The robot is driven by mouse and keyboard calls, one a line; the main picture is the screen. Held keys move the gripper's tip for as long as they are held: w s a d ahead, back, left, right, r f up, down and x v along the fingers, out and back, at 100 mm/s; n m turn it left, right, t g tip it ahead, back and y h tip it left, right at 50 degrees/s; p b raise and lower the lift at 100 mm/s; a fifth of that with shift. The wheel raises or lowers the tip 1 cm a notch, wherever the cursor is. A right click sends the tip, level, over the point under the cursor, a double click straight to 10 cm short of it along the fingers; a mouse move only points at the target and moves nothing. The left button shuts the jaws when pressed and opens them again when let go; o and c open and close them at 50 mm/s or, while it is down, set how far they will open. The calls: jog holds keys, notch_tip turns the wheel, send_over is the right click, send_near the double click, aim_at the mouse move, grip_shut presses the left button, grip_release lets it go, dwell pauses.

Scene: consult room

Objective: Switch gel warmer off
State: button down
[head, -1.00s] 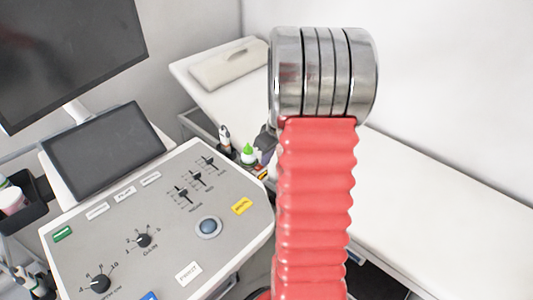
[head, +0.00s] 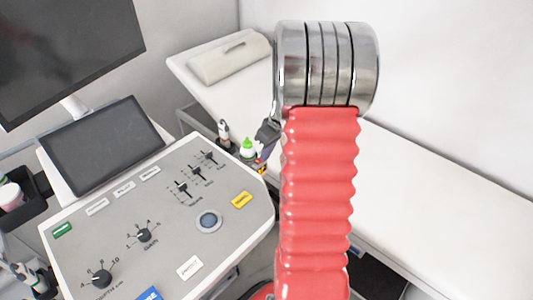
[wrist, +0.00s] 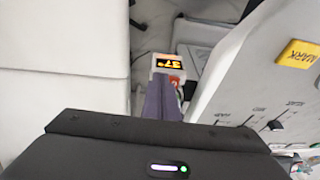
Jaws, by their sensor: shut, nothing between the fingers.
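The gel warmer (wrist: 168,62) shows in the wrist view as a small pale box with a lit orange display reading about 37. A red part, perhaps its switch (wrist: 175,81), shows just below the display, partly covered by my fingers. My gripper (wrist: 161,82) is shut and empty, its grey-purple fingertips right in front of the warmer's lower face. I cannot tell whether they touch it. In the head view my gripper (head: 265,150) shows as a dark shape left of my red arm, beside a green-capped bottle (head: 247,148). The warmer is mostly hidden there.
The console panel (head: 120,225), with knobs, sliders, a trackball (head: 208,222) and a yellow key (head: 242,200), lies close left of my gripper. A tablet screen (head: 103,143) and a monitor (head: 70,50) stand behind it. A white couch (head: 440,180) lies to the right.

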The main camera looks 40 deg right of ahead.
jog(key=shift+a+r, duration=0.25)
jog(key=shift+a, duration=0.5)
jog(key=shift+r, duration=0.1)
jog(key=w+d+v, duration=0.1)
jog(key=d+v, duration=0.1)
jog(key=v, duration=1.1)
jog(key=shift+r, duration=0.35)
jog(key=s+a+r, duration=0.1)
jog(key=s+a, duration=0.3)
jog(key=a, duration=0.7)
jog(key=s+a+r+t, duration=0.1)
jog(key=s+a, duration=0.3)
jog(key=a, duration=0.8)
jog(key=s+a+r+t, duration=0.1)
jog(key=s+a+r, duration=0.2)
jog(key=a, duration=0.8)
jog(key=shift+s+a+m+h, duration=0.3)
jog(key=shift+s+a+h, duration=0.1)
jog(key=shift+s, duration=0.65)
